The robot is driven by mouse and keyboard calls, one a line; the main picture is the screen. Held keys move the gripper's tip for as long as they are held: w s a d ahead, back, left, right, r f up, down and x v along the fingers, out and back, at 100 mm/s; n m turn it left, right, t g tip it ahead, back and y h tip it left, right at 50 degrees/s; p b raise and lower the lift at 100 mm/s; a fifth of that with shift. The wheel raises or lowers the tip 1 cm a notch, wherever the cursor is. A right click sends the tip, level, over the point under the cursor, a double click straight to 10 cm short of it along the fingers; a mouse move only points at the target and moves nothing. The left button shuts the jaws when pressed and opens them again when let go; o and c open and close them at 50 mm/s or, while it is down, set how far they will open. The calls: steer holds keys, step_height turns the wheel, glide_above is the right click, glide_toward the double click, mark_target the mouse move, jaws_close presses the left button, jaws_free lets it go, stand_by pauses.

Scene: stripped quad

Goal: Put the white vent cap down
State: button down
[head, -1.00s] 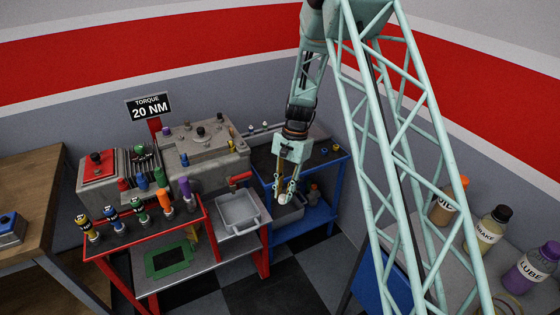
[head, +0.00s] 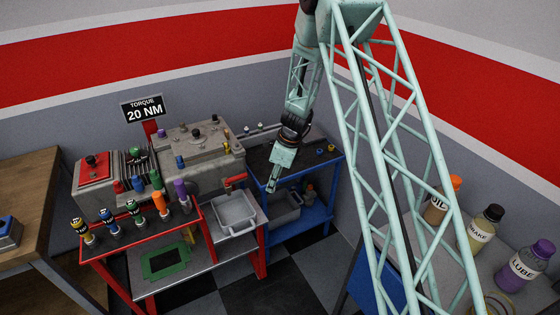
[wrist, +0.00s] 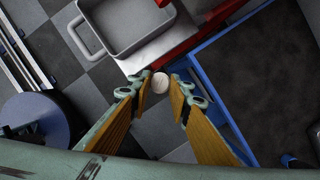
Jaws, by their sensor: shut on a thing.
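The white vent cap (wrist: 160,84) shows in the wrist view as a small round pale thing between the tips of my gripper's fingers. My gripper (wrist: 160,90) is shut on it. In the head view my gripper (head: 272,187) hangs between the grey tray and the blue cart, pointing down. The cap cannot be made out there. In the wrist view the cap is in front of the gap between the red-framed bench and the blue cart, with floor showing below.
A grey tray (head: 236,210) with a handle is on the red-framed bench (head: 207,243). The blue cart (head: 333,178) has a dark top with small parts along its edges and a grey bin (head: 286,209) below.

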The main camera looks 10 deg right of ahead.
steer(key=shift+w+d+f+m+t+h, duration=0.15)
steer(key=shift+w+d+m+h, duration=0.3)
steer(key=shift+m, duration=0.7)
steer(key=shift+w+d+m+t, duration=0.25)
steer(key=shift+w+m, duration=0.4)
steer(key=shift+m, duration=0.55)
steer(key=shift+w+d+f+m+t+h, duration=0.1)
steer(key=shift+w+d+m+h, duration=0.35)
steer(key=shift+m, duration=0.7)
steer(key=shift+w+a, duration=0.1)
